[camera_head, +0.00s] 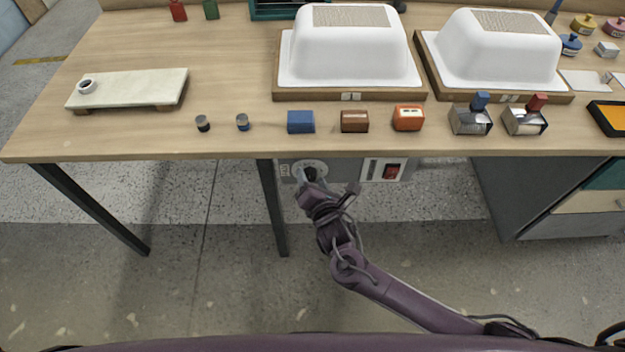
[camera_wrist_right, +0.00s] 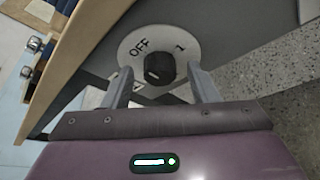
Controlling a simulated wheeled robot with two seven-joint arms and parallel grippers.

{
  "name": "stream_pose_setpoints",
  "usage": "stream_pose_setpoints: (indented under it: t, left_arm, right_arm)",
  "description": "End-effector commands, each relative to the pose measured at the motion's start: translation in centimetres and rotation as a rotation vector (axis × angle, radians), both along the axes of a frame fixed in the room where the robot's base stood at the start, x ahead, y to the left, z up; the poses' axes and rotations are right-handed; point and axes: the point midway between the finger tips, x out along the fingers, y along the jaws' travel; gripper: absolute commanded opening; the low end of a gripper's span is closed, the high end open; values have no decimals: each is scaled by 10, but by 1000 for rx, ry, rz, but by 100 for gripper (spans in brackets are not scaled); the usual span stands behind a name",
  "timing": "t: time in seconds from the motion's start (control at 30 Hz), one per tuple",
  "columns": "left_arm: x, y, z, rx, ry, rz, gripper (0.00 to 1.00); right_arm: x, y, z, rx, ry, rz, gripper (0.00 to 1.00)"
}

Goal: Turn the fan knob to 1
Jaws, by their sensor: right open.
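The fan knob (camera_wrist_right: 159,69) is a black knob on a pale round dial plate (camera_wrist_right: 140,43) in the right wrist view. The plate carries the word OFF at its upper left and a mark at its upper right. My right gripper (camera_wrist_right: 160,88) is open, with one finger on each side of the knob; I cannot tell whether they touch it. In the head view my right gripper (camera_head: 306,174) is at the grey control panel (camera_head: 290,171) under the table's front edge, and it partly hides the dial. My left gripper is not in view.
A red switch (camera_head: 391,171) sits on the panel right of the dial. The wooden table (camera_head: 230,60) carries two white tub shells (camera_head: 352,45) (camera_head: 500,48) and a row of small blocks near its front edge. A table leg (camera_head: 271,210) stands left of my arm.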

Motion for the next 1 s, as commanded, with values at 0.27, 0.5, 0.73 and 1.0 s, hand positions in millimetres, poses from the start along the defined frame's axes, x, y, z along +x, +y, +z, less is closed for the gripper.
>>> stream_pose_setpoints:
  t: [0.27, 0.5, 0.73, 1.0]
  left_arm:
    - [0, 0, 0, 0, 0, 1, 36]
    - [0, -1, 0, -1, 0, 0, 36]
    - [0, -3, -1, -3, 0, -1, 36]
    - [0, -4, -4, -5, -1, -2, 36]
  right_arm:
    - [0, 0, 0, 0, 0, 0, 38]
    - [0, 0, 0, 0, 0, 0, 9]
    - [0, -1, 0, 21, 0, 0, 9]
    - [0, -3, -2, 153, -2, -1, 9]
